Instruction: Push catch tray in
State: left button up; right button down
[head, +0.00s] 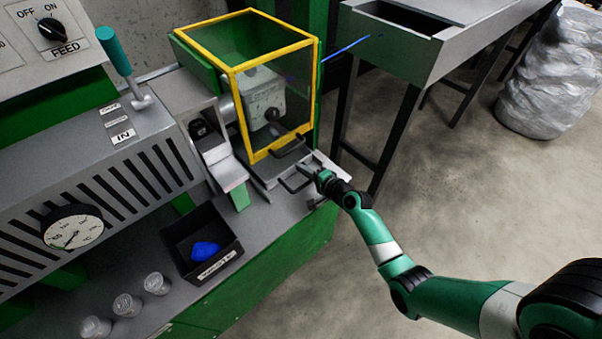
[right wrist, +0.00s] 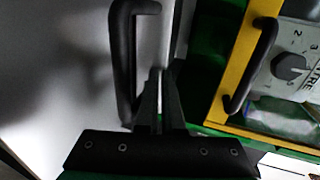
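The catch tray (head: 318,160) is a grey metal piece low at the front of the machine, below the yellow-framed guard. A black loop handle (head: 294,186) is on it. My right gripper (head: 307,171) is at the tray, just right of this handle. In the right wrist view, a black handle (right wrist: 122,60) stands over a pale grey surface. The fingers of my right gripper (right wrist: 158,80) are together, close beside the handle's right side, with nothing seen between them. Whether they touch the handle I cannot tell. My left gripper is not in view.
The guard (head: 290,42) has its own black handle (right wrist: 262,55) close to the right gripper. A black bin (head: 222,266) with a blue item is on the bench, near several small cups (head: 157,284). A grey table (head: 445,50) and wrapped bundle (head: 555,75) stand at right.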

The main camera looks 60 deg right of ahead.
jog(key=shift+s, duration=0.1)
jog(key=shift+s+r+p, duration=0.15)
jog(key=shift+r+p, duration=0.1)
jog(key=shift+p, duration=0.15)
jog(key=p+v, duration=0.4)
jog(key=v, duration=0.6)
jog(key=shift+s+a, duration=0.1)
jog(key=shift+s, duration=0.1)
jog(key=shift+s+a, duration=0.15)
jog(key=shift+s, duration=0.2)
